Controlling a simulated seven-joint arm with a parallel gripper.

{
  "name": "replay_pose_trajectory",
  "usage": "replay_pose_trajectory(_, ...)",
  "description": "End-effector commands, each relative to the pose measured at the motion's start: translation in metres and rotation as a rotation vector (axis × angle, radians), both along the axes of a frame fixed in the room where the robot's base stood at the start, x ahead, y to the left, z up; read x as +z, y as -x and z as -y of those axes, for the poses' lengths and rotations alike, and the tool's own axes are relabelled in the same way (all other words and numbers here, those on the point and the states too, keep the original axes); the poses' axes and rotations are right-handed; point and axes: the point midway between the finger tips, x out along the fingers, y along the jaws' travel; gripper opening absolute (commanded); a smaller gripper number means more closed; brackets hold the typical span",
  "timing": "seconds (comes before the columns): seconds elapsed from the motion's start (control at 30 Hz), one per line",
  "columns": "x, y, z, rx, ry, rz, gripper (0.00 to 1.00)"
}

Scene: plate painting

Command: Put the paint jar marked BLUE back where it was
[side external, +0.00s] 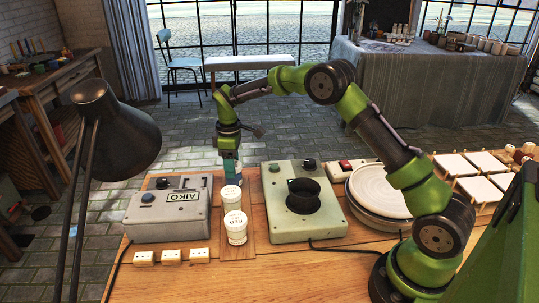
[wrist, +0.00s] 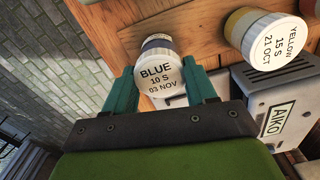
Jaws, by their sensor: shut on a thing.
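The jar marked BLUE (wrist: 160,75) has a white lid reading "BLUE 10 S 03 NOV" and a dark blue band on its side. My gripper (wrist: 165,88) is shut on it, with a teal finger on each side. In the side external view my gripper (side external: 231,168) points down over the far end of a wooden strip (side external: 247,213). The BLUE jar is mostly hidden there by the fingers. I cannot tell whether its base touches the strip.
The jar marked YELLOW (wrist: 270,42) stands near the BLUE jar. A jar marked RED (side external: 236,229) stands at the strip's near end. The grey AIKO box (side external: 168,215) is left of the strip.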

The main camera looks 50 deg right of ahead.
Motion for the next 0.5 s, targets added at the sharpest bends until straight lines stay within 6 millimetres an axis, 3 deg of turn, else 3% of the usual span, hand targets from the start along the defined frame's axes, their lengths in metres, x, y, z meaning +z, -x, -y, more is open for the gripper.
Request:
replay_pose_trajectory(0.17, -0.0029, 0.0, 0.0, 0.0, 0.0, 0.0, 0.17)
replay_pose_trajectory(0.2, -0.0029, 0.0001, 0.0, 0.0, 0.0, 0.0, 0.61)
replay_pose_trajectory(0.33, -0.0029, 0.0002, -0.0001, 0.0, 0.0, -0.001, 0.8)
replay_pose_trajectory(0.5, -0.0028, 0.0001, 0.0, 0.0, 0.001, -0.001, 0.81)
